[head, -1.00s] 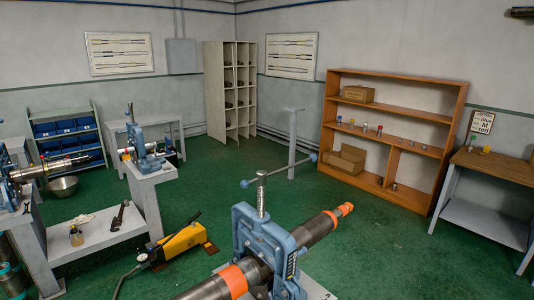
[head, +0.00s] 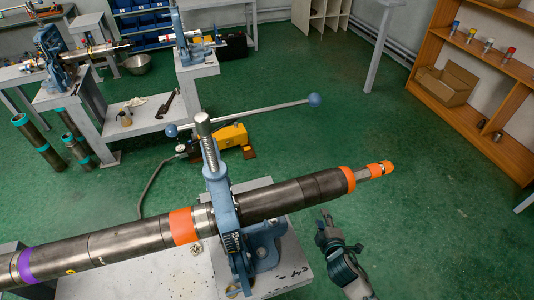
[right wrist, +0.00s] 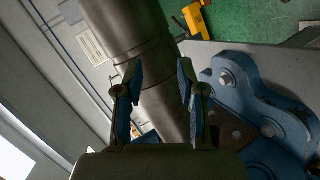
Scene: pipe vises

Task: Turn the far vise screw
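A blue vise (head: 222,200) stands in front on a grey bench and clamps a long dark pipe (head: 130,238). Its upright threaded screw (head: 206,140) carries a slanted bar handle (head: 262,113) with blue ball ends. A second blue vise (head: 52,52) and a third (head: 184,45) stand farther back on the left. My right gripper (head: 325,222) is below the pipe's right part, apart from the screw and handle. In the right wrist view its two fingers (right wrist: 158,88) are spread, with the pipe (right wrist: 130,35) beyond them and blue vise metal (right wrist: 255,100) at right. My left gripper is not in view.
The near bench top (head: 185,275) lies under the vise. A yellow pump (head: 230,136) with a hose is on the green floor behind it. A wooden shelf (head: 470,110) stands at the right. The floor right of the pipe is mostly clear.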

